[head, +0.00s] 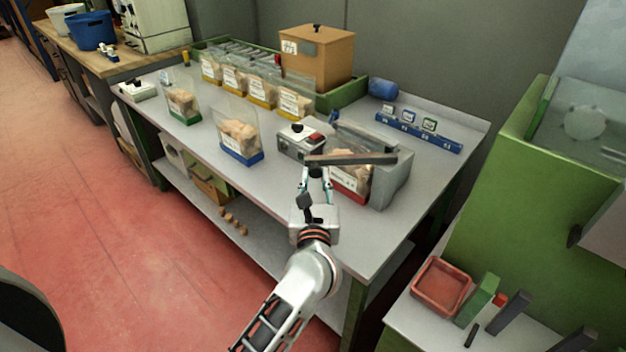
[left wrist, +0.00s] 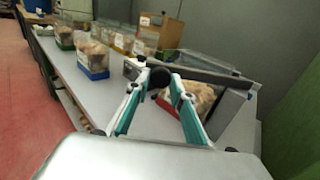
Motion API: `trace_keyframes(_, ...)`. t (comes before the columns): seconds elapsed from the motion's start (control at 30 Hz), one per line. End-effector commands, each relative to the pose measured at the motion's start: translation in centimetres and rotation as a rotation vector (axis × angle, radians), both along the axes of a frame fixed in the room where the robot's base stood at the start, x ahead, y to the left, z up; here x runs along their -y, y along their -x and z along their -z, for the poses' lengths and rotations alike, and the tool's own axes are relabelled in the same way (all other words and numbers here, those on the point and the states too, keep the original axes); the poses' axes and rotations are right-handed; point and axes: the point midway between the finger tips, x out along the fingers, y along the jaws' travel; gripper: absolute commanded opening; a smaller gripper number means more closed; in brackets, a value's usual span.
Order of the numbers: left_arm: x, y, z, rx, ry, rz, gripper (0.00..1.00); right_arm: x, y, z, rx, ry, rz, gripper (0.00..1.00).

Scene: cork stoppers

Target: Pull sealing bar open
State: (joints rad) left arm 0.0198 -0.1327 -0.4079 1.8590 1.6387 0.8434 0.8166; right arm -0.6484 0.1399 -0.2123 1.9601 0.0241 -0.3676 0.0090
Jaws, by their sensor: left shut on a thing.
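The sealing bar (head: 365,158) is a long dark grey bar on the grey sealer (head: 393,185), near the table's front right. It runs sideways across the top of a red-based bag of corks (head: 349,180). In the left wrist view the bar (left wrist: 205,74) crosses behind my fingers, with the bag's corks (left wrist: 198,97) below it. My left gripper (head: 315,171) is at the bar's left end. In the left wrist view its teal fingers (left wrist: 160,78) close around a dark round knob there. The fingers hide part of the knob. My right gripper is not in view.
A grey box with a red button (head: 301,142) stands just left of the sealer. A blue-based cork bag (head: 240,140) stands farther left. A blue rack (head: 418,132) lies behind. The table (head: 210,155) is clear along its front left.

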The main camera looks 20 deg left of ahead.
Motion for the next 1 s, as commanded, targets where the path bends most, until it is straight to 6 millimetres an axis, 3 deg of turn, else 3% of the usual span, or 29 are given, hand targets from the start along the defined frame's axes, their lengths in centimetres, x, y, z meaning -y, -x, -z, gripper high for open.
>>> trace_keyframes(0.33, 0.05, -0.04, -0.16, 0.003, 0.0, 0.001, 0.0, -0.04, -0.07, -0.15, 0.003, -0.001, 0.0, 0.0)
trace_keyframes(0.37, 0.05, -0.04, -0.16, 0.003, 0.0, 0.001, 0.28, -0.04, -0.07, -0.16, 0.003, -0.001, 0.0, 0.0)
trace_keyframes(0.4, 0.04, -0.03, -0.15, 0.002, 0.0, 0.001, 0.38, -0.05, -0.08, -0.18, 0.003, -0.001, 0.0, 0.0)
trace_keyframes(0.43, 0.04, -0.03, -0.15, 0.002, 0.0, 0.001, 0.4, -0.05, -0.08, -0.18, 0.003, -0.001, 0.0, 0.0)
trace_keyframes(1.0, -0.16, 0.13, -0.03, 0.0, 0.0, 0.0, 0.4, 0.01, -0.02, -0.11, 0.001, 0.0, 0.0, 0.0)
